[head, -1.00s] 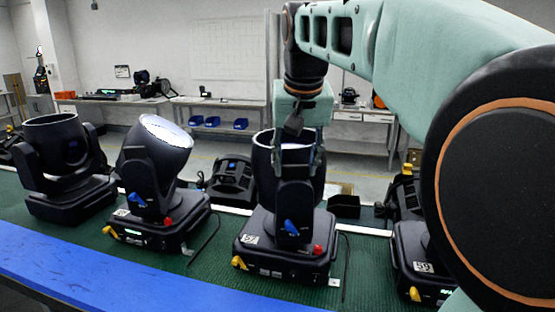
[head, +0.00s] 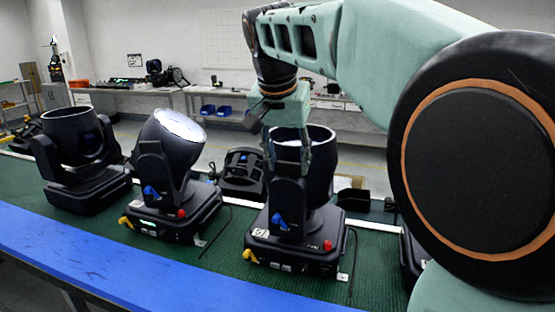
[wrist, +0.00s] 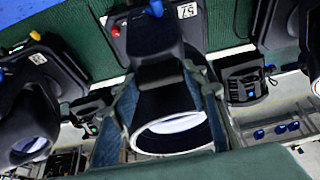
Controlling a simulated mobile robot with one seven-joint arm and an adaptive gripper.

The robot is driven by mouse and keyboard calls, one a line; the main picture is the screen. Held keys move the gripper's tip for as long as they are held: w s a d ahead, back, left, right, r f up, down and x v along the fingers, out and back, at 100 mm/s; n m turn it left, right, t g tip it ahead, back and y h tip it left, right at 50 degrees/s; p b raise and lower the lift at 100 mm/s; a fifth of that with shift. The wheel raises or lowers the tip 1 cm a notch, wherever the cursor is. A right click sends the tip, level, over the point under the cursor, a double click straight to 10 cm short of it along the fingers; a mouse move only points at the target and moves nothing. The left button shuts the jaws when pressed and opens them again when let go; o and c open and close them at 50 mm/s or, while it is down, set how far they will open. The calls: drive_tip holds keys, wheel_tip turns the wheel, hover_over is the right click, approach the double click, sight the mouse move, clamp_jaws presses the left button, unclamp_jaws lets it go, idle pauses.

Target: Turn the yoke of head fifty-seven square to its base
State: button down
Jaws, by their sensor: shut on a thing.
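Head fifty-seven's base (head: 325,244) is black, with a "57" label, and stands on the green mat. Its black yoke (head: 290,192) has an upright arm on the near side, with the lamp barrel (head: 319,165) behind it and slightly right. The yoke looks a little turned against the base; the exact angle is hard to judge. My gripper (head: 287,148) reaches down from above and is shut on the upper yoke arm. In the wrist view its fingers (wrist: 160,95) lie on either side of the yoke arm (wrist: 158,50), with the bright lens (wrist: 178,124) below. The far yoke arm is hidden.
Another tilted head (head: 176,150) stands close on the left, and one more (head: 75,140) farther left. A head at the right is mostly behind my arm. A blue strip (head: 150,265) runs along the near edge. A loose cable lies right of the base.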

drive_tip(key=c, duration=1.1)
unclamp_jaws()
drive_tip(key=shift+c, duration=0.2)
drive_tip(key=v, duration=1.2)
